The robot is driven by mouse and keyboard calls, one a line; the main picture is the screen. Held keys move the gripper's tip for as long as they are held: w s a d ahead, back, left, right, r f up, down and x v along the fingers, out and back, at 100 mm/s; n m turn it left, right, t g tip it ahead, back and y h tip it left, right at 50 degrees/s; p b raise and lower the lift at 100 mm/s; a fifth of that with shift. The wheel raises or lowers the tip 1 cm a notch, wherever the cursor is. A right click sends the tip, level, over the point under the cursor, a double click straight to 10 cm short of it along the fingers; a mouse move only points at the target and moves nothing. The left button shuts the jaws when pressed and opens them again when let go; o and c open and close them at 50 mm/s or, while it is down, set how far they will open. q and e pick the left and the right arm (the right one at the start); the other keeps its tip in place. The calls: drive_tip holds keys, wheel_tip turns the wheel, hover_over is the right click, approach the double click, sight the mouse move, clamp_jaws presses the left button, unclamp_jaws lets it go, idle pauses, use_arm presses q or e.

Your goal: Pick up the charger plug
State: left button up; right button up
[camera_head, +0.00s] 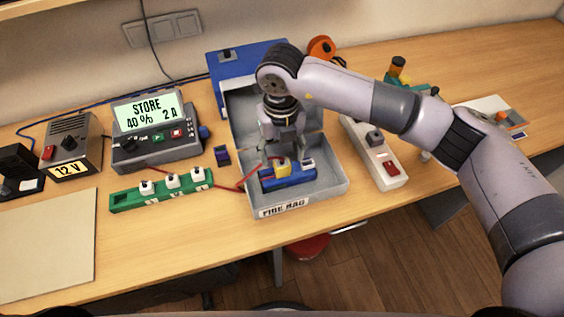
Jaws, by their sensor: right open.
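A yellow plug (284,167), which looks like the charger plug, sits at the blue battery pack (290,178) in the open grey tray labelled "FIRE BAG" (284,208). A red cable (236,188) runs to this spot from the left. My right gripper (284,157) points down over the tray with its fingers open, right above and close around the yellow plug. I cannot tell whether the fingers touch it. The gripper partly hides the tray's back. My left gripper is not in view.
A charger (153,142) reading "STORE 40% 2A" and a green connector strip (161,190) stand left of the tray. A white power strip (374,150) lies to its right and a blue case (229,68) behind.

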sight(282, 163)
wheel_tip(282, 163, down, 4)
drive_tip(key=shift+d+r+p, duration=0.1)
drive_tip(key=shift+r+p, duration=0.05)
drive_tip(key=shift+p, duration=0.8)
drive_tip(key=shift+f, duration=0.45)
drive_tip(key=c, duration=1.2)
